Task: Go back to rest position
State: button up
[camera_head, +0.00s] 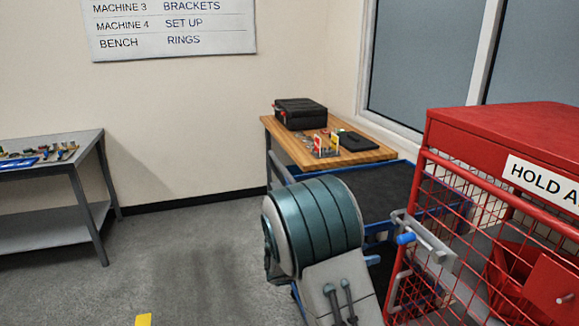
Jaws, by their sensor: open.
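My own arm shows at the bottom centre as a teal banded rounded section (316,226) with a pale grey link (338,288) below it. I cannot make out my gripper or its fingers in this view. Nothing held can be seen.
A red mesh cage (498,120) with a sign stands close at the right. Behind my arm is a blue-framed cart with a dark top (385,190). A wooden-topped bench (368,155) bears a black case (300,113). A grey table (85,146) stands left. Left-centre floor is clear.

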jog(key=s+d+m+g+y, duration=0.1)
jog(key=s+m+g+y, duration=0.3)
jog(key=s+m+y, duration=0.75)
jog(key=s+a+r+m+t+y, duration=0.3)
jog(key=s+a+m+y, duration=0.2)
jog(key=s+a+m, duration=0.3)
jog(key=s+m, duration=0.2)
jog(key=s, duration=0.2)
jog(key=shift+s+a+m+t, duration=0.15)
jog(key=shift+a+m+t, duration=0.2)
jog(key=shift+a+t, duration=0.05)
